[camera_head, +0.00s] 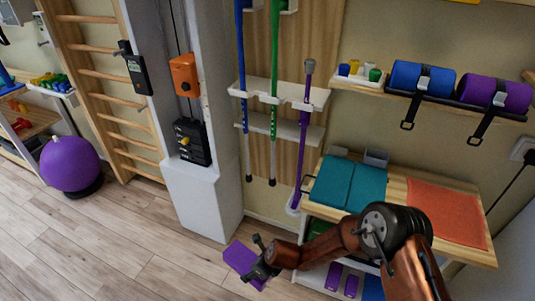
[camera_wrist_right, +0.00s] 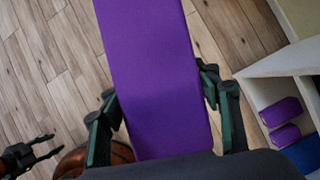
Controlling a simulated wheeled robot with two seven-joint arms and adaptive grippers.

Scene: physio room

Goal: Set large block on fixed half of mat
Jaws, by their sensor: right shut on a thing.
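A large purple block (camera_head: 239,257) is held out over the floor, left of the wooden table. My right gripper (camera_head: 262,262) is shut on it. In the right wrist view the long purple block (camera_wrist_right: 155,75) runs up between the two fingers (camera_wrist_right: 160,108). A teal mat in two halves (camera_head: 348,184) lies flat on the table's left part; I cannot tell which half is fixed. The block is apart from the mat. My left gripper (camera_wrist_right: 36,150) shows only in the right wrist view, at lower left, with its fingers apart and empty.
An orange mat (camera_head: 450,211) covers the table's right part. Small grey containers (camera_head: 376,157) stand at its back. Purple blocks (camera_head: 342,279) lie on the shelf below. Canes (camera_head: 302,140) hang on the wall left of the table.

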